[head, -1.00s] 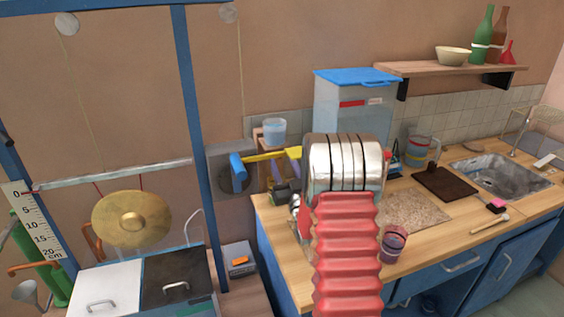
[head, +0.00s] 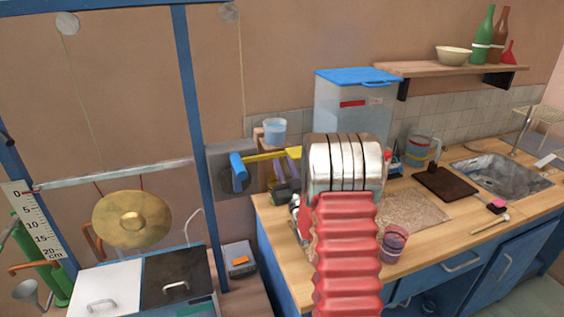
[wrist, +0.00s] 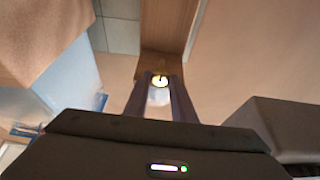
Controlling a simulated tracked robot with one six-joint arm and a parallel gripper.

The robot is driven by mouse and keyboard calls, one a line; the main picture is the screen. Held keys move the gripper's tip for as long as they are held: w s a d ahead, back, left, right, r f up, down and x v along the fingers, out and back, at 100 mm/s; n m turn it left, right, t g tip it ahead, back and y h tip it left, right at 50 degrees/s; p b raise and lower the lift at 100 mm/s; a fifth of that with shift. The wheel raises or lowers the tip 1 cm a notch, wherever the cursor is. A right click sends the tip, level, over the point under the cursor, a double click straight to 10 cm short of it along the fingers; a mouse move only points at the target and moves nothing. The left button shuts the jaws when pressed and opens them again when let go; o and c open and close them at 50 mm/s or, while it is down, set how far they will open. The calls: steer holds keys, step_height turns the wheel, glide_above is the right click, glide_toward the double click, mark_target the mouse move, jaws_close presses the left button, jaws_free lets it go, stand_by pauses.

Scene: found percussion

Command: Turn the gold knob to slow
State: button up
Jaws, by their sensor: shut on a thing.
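The gold knob (wrist: 159,81) shows in the wrist view as a small bright round face with a dark pointer line, on a brown wooden part (wrist: 162,64). My gripper (wrist: 159,88) has its two dark fingers on either side of the knob, shut on it. The lower side of the knob is blurred between the fingers. No slow marking can be read. In the head view, my dark gripper (head: 285,190) is partly covered by my arm, and the knob cannot be made out.
A cup of blue water (head: 274,132) stands on a wooden support close above my gripper. A blue-lidded clear container (head: 350,105) stands behind my arm. A blue post (head: 200,150) and a gold gong (head: 132,219) are at left.

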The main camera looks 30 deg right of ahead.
steer(key=shift+m, duration=0.3)
steer(key=shift+a+r+m+g+h, duration=0.1)
steer(key=shift+m+g+h, duration=0.95)
steer(key=shift+m, duration=2.6)
steer(key=shift+a+r+m+g+h, duration=0.1)
steer(key=shift+m+g+h, duration=0.9)
steer(key=shift+m, duration=2.6)
steer(key=shift+a+r+m+g+h, duration=0.1)
steer(key=shift+m+g+h, duration=0.35)
steer(key=shift+m+g, duration=2.2)
steer(key=shift+m+t, duration=1)
steer(key=shift+m, duration=0.1)
steer(key=o, duration=0.7)
steer(key=shift+d+f, duration=0.1)
steer(key=o, duration=0.3)
steer(key=v, duration=1.3)
steer(key=shift+s+a, duration=0.25)
steer(key=shift+a, duration=0.1)
